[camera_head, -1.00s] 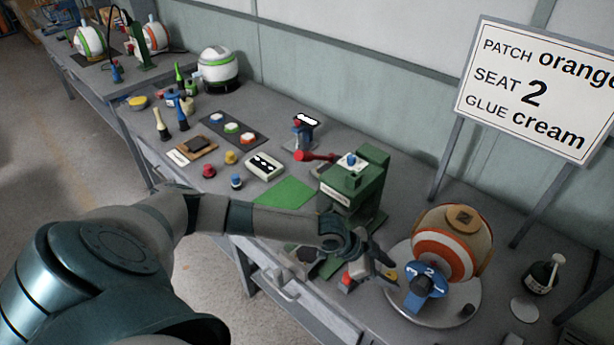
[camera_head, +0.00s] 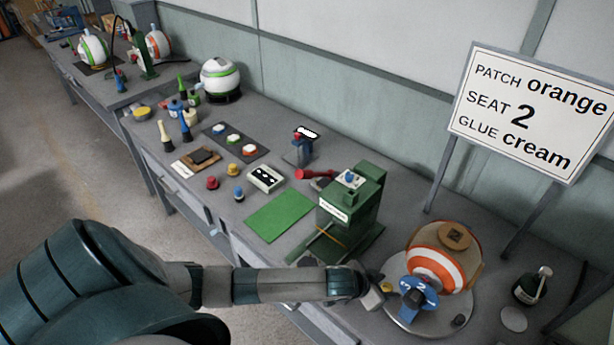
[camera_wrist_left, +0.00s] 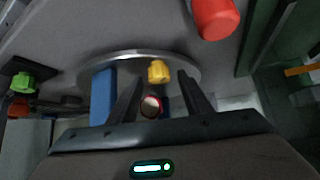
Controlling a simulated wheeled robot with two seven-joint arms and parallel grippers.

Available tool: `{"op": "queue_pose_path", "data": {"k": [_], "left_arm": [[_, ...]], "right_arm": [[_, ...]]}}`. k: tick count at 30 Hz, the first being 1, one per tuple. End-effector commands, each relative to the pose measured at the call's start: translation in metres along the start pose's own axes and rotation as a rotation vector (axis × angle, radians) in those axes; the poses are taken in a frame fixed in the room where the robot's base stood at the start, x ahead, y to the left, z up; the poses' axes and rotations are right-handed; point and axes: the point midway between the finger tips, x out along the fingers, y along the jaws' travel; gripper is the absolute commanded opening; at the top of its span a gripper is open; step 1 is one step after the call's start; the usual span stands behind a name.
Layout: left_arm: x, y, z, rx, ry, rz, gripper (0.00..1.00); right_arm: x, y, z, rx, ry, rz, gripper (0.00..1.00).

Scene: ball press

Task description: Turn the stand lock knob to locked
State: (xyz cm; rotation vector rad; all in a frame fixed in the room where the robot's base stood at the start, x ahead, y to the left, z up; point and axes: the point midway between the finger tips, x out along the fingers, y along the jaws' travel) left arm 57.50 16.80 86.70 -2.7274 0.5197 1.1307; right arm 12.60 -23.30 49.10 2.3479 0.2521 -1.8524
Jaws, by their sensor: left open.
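A small yellow knob (camera_head: 386,287) sits at the near left edge of the round grey stand (camera_head: 400,322); I take it for the lock knob. The stand carries the orange-and-white ball (camera_head: 436,263) and a blue numbered bracket (camera_head: 417,297). My left gripper (camera_head: 374,294) is low beside the stand, right by the knob. In the left wrist view, the yellow knob (camera_wrist_left: 159,72) shows between the tips of the open left gripper (camera_wrist_left: 161,80), apart from both fingers as far as I can tell. The knob's lock marking is not readable. My right gripper is out of view.
The green press (camera_head: 350,215) stands close behind my left forearm. A red rounded part (camera_wrist_left: 215,17) is near the fingers in the wrist view. A dark bottle (camera_head: 530,288) stands right of the stand. A sign (camera_head: 530,110) stands behind.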

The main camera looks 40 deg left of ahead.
Motion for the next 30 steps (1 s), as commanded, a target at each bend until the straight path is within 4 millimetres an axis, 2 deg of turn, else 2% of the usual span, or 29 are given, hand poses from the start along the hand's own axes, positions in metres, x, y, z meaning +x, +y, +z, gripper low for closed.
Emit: {"op": "queue_pose_path", "data": {"k": [5, 30], "left_arm": [[0.0, 0.004, 0.0, -0.092, 0.0, -0.087, 0.45], [-0.13, 0.012, 0.001, -0.082, 0.002, -0.082, 0.45]], "right_arm": [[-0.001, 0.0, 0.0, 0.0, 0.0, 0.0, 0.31], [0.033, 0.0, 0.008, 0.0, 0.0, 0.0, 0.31]]}}
